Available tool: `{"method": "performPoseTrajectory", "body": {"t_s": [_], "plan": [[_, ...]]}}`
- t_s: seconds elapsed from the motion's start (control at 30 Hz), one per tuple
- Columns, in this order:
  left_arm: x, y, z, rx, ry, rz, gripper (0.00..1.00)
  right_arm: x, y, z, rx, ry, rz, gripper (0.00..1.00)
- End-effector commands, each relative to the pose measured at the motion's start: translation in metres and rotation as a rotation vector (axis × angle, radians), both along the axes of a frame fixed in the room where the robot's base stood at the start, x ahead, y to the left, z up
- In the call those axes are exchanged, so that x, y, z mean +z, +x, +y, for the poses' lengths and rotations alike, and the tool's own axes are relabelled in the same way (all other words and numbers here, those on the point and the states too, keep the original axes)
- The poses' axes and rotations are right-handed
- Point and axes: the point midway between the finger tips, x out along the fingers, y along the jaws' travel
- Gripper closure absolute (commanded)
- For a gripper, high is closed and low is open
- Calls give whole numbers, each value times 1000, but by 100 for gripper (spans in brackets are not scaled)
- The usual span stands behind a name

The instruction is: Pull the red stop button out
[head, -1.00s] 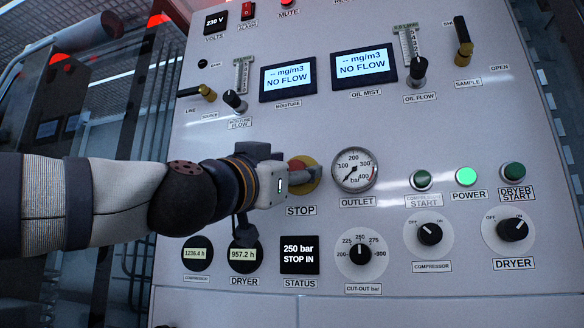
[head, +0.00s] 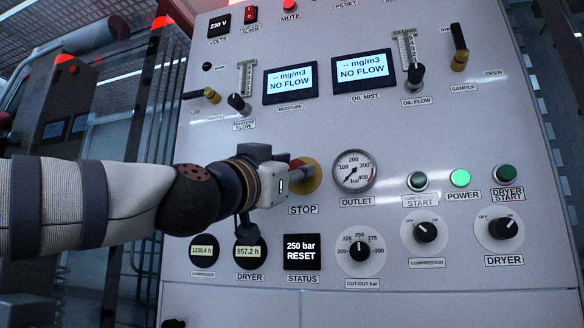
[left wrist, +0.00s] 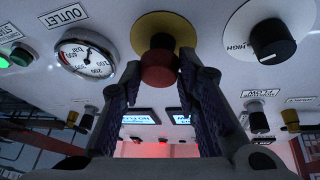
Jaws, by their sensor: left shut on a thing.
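The red stop button (left wrist: 159,68) stands on a round yellow plate (left wrist: 163,32) in the panel. In the left wrist view it sits between the fingertips of my left gripper (left wrist: 157,75), which is shut on it from both sides. In the head view the button (head: 297,165) shows partly, with my left gripper (head: 285,182) over its left side and the yellow plate (head: 315,176) behind. My right gripper is not in view.
The outlet gauge (head: 354,172) is just right of the button. The cut-out knob (head: 360,250), compressor knob (head: 425,233) and dryer knob (head: 503,228) lie below and right. The power lamp (head: 460,178) glows green. Two "NO FLOW" screens are above.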

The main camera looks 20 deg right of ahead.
Motion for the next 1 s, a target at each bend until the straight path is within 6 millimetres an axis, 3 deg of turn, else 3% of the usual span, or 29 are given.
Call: {"method": "performPoseTrajectory", "body": {"t_s": [0.17,0.2,0.27,0.67,1.0], "plan": [[0,-2,-1,-4,3,0,100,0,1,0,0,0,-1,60],[0,-2,-1,-4,3,0,64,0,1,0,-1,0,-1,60],[0,-2,-1,-4,3,0,50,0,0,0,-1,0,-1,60],[-2,-6,5,-3,3,-2,50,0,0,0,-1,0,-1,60],[-30,-57,58,-2,2,-2,50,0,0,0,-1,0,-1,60]]}}
